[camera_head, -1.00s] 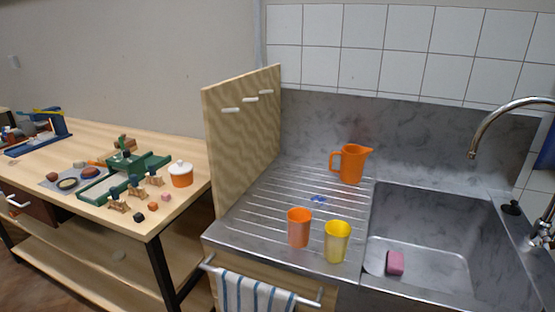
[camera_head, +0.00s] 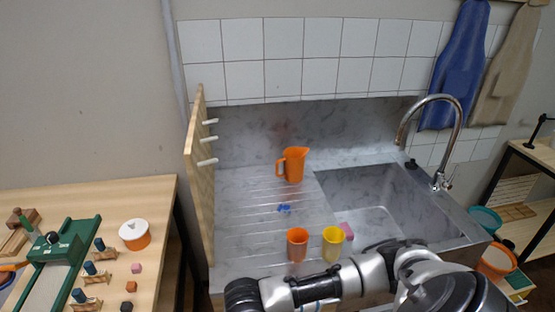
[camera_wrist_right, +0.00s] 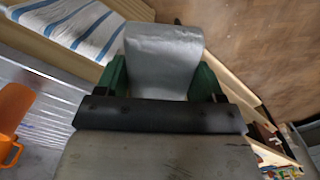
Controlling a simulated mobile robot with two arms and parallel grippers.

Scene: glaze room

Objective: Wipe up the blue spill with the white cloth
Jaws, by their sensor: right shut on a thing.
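The blue spill (camera_head: 284,208) is a small patch on the ribbed steel drainboard (camera_head: 240,230), in front of the orange jug (camera_head: 293,164). My right gripper (camera_wrist_right: 165,85) shows in the right wrist view, with green fingers on both sides of a plain whitish-grey piece, which looks like the white cloth (camera_wrist_right: 165,50). The gripper is shut on it. In the head view my right arm reaches across the bottom of the picture, but its fingers and the cloth cannot be made out there. My left gripper is not in view.
An orange cup (camera_head: 297,245) and a yellow cup (camera_head: 332,244) stand at the drainboard's front, near my arm. A wooden panel (camera_head: 199,165) walls its left side. The sink (camera_head: 375,190) is to the right. A striped towel (camera_wrist_right: 75,22) hangs in the wrist view.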

